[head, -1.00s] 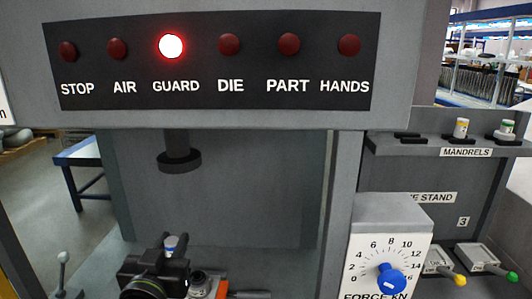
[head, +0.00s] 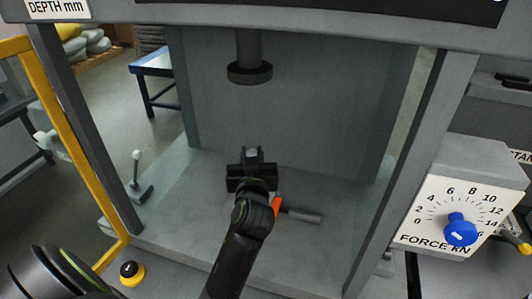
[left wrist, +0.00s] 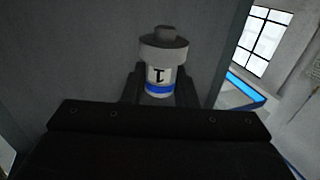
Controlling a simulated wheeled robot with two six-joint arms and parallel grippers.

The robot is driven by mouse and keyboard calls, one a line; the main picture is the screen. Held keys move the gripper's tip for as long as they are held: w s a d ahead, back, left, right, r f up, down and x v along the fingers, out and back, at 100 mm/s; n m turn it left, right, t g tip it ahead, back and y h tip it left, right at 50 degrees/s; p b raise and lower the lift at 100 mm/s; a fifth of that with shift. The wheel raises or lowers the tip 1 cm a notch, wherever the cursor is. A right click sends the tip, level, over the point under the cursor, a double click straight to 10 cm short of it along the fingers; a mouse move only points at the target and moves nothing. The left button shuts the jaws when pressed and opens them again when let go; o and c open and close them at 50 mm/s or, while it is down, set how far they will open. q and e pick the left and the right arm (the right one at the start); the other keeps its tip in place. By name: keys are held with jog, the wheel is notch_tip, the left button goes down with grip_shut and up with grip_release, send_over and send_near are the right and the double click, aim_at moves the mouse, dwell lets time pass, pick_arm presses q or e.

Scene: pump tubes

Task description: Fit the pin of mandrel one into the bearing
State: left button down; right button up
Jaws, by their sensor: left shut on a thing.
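My left gripper (head: 251,158) is inside the press opening, below the ram (head: 249,72). It is shut on mandrel one, which shows clearly in the left wrist view (left wrist: 159,78). There the mandrel is a white cylinder marked 1 with a blue band, a wider grey collar and a narrower grey end, between the dark fingers. In the head view only a small grey bit of it shows between the fingertips. I cannot make out the bearing; my gripper and arm cover that part of the bed. My right gripper is not in view.
An orange piece with a grey bar (head: 300,214) lies on the press bed right of my wrist. A lever (head: 138,170) and a yellow button box (head: 131,272) are at left, with a yellow guard frame (head: 75,150). A force dial panel (head: 460,205) stands at right.

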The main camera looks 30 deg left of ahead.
pick_arm(q)
jog(key=shift+w, duration=0.3)
jog(key=shift+s, duration=0.1)
notch_tip(320, 180, down, 5)
jog(key=b, duration=0.4)
jog(key=shift+r, duration=0.15)
jog(key=shift+f+b, duration=0.6)
jog(key=shift+b, duration=0.05)
dwell(0.7)
jog(key=shift+f, duration=0.2)
dwell(0.4)
jog(key=shift+f+b, duration=0.3)
jog(key=shift+b, duration=0.2)
